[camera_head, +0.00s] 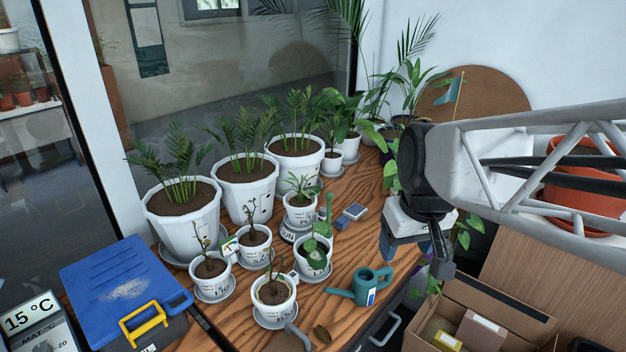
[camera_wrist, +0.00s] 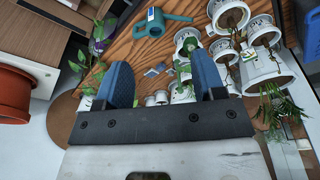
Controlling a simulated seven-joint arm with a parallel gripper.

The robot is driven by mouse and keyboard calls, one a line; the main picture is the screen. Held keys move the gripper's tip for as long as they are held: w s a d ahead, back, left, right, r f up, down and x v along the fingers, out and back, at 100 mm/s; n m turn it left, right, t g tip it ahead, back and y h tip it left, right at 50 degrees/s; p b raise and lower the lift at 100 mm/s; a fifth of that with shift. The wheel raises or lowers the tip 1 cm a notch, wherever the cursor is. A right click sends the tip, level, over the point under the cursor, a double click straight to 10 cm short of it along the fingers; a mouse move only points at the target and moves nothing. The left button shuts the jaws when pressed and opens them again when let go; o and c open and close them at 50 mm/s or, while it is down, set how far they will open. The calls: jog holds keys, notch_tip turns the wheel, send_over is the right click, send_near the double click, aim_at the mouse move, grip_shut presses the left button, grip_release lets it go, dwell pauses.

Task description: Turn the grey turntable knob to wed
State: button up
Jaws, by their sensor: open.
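Several small white pots with lettered labels, one reading SUN (camera_head: 290,236), stand on saucers on the wooden table. A grey bar-like piece (camera_head: 298,335) sticks out at the table's front, beside the nearest small pot (camera_head: 273,297); I cannot tell for certain whether it is the turntable knob. No "wed" mark can be read. My gripper (camera_head: 406,250) hangs at the table's right edge, right of the small pots and apart from them. In the wrist view my gripper (camera_wrist: 162,78) shows two blue fingers spread apart with nothing between them.
A teal watering can (camera_head: 372,286) stands at the table's front right, also in the wrist view (camera_wrist: 160,24). Large potted palms (camera_head: 246,187) stand behind. A blue box lid (camera_head: 122,282) is front left; an open carton (camera_head: 470,312) is right. Bare wood (camera_head: 350,240) lies between.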

jog(key=w+a+n+y, duration=0.1)
jog(key=w+n, duration=0.3)
jog(key=w, duration=1.5)
jog(key=n+g+y, duration=0.2)
jog(key=n+y, duration=0.1)
jog(key=n, duration=0.9)
send_over(323, 209)
jog(key=d, duration=0.3)
notch_tip(323, 209, down, 31)
jog(key=shift+d+f, duration=0.15)
jog(key=shift+d, duration=0.05)
jog(key=shift+x, duration=3.9)
jog(key=shift+s, duration=0.15)
jog(key=c, duration=0.9)
